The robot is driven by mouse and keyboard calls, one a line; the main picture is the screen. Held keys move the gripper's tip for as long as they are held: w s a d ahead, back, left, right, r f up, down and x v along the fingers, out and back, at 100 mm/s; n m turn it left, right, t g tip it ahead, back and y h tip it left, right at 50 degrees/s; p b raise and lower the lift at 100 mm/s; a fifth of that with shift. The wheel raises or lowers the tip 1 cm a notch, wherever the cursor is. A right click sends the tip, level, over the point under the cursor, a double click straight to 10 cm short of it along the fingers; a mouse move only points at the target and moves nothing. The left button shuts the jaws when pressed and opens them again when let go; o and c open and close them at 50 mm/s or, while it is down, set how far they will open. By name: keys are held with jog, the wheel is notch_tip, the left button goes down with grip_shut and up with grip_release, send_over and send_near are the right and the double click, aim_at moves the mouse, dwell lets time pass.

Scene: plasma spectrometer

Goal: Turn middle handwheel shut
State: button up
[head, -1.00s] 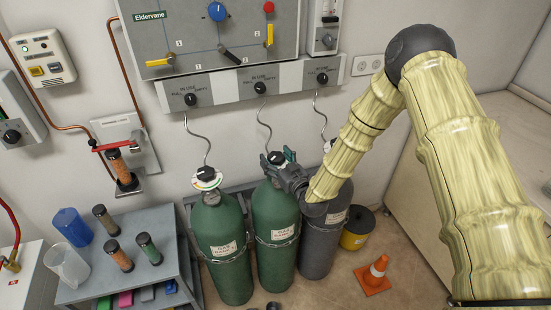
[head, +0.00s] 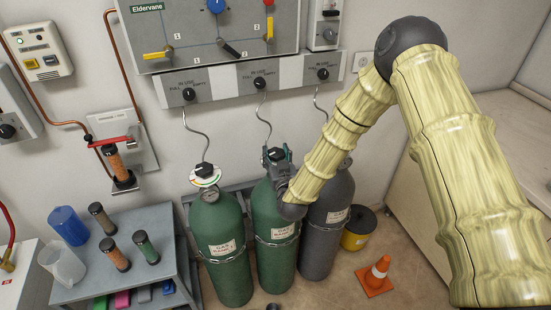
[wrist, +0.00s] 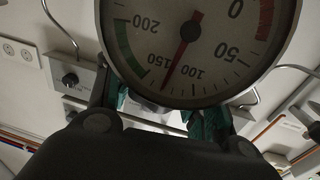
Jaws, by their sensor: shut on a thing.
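Three gas bottles stand in a row: a green left one (head: 222,262), a green middle one (head: 270,215) and a dark grey right one (head: 325,225). The middle bottle's handwheel (head: 275,154) shows as a dark top at my gripper (head: 279,158). My gripper is shut on it from the right; the fingers hide most of the wheel. In the wrist view a round pressure gauge (wrist: 205,45) fills the upper middle, its red needle near 125. Teal finger pads (wrist: 207,122) show below the gauge, and the wheel is hidden there.
Above the bottles is a grey panel (head: 205,35) with valve levers and a lower strip of knobs (head: 260,84). Thin hoses run down to the bottles. A table (head: 120,285) with jars stands left. A cone (head: 377,271) and a yellow drum (head: 354,238) stand right.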

jog(key=shift+m+h, duration=0.5)
jog(key=shift+h, duration=0.3)
jog(key=o, duration=1.1)
jog(key=shift+c, duration=0.2)
jog(key=s+d, duration=0.1)
jog(key=s, duration=1.1)
jog(key=shift+d, duration=0.2)
